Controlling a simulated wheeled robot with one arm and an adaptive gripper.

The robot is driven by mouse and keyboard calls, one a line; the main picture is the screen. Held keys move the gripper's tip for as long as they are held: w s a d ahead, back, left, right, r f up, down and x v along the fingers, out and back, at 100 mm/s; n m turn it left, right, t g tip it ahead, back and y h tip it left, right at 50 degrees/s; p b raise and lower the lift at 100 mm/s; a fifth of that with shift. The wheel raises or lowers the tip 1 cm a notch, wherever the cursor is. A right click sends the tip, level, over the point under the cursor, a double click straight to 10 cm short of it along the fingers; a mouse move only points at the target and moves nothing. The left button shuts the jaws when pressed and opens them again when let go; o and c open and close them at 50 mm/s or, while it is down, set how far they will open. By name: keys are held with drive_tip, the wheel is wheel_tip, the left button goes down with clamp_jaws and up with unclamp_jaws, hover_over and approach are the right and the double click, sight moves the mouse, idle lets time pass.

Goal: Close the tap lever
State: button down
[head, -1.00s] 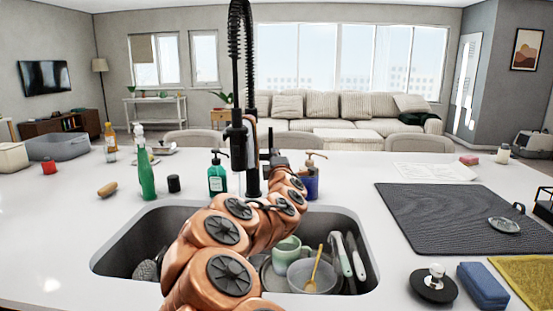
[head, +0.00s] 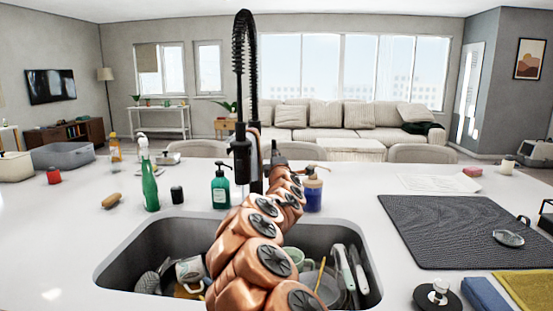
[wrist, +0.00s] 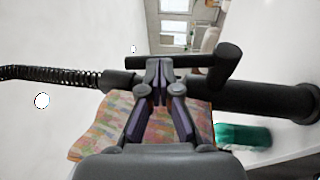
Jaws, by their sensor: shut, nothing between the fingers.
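The black tap (head: 243,150) stands behind the sink, with a spring hose arching above it. In the wrist view its thick post (wrist: 270,98) enters from the right, and a short stout cylinder (wrist: 230,62) sticks out from it. A thin black lever bar (wrist: 145,63) runs left from that cylinder. My gripper (wrist: 158,72) is shut and empty, its fingertips close to the lever bar and overlapping the tap in the picture. I cannot tell whether they touch. In the head view my arm hides the fingertips and part of the tap's right side.
The sink (head: 140,243) holds dishes, including a mug (head: 188,271). A teal soap bottle (head: 220,188) stands left of the tap, a blue dispenser (head: 313,192) right of it. A green spray bottle (head: 149,180) is farther left; a dark mat (head: 450,230) lies right.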

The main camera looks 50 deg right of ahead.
drive_tip(key=shift+w+d, duration=0.1)
drive_tip(key=shift+w, duration=0.05)
idle(0.3)
drive_tip(key=shift+w+d+r+g+y+p, duration=0.4)
drive_tip(key=shift+w+d+r+g+p, duration=0.15)
drive_tip(key=shift+p, duration=0.65)
drive_tip(key=shift+s+f, duration=0.1)
drive_tip(key=shift+s, duration=0.1)
drive_tip(key=b+v, duration=0.2)
drive_tip(key=v, duration=1.2)
drive_tip(key=shift+r, duration=0.4)
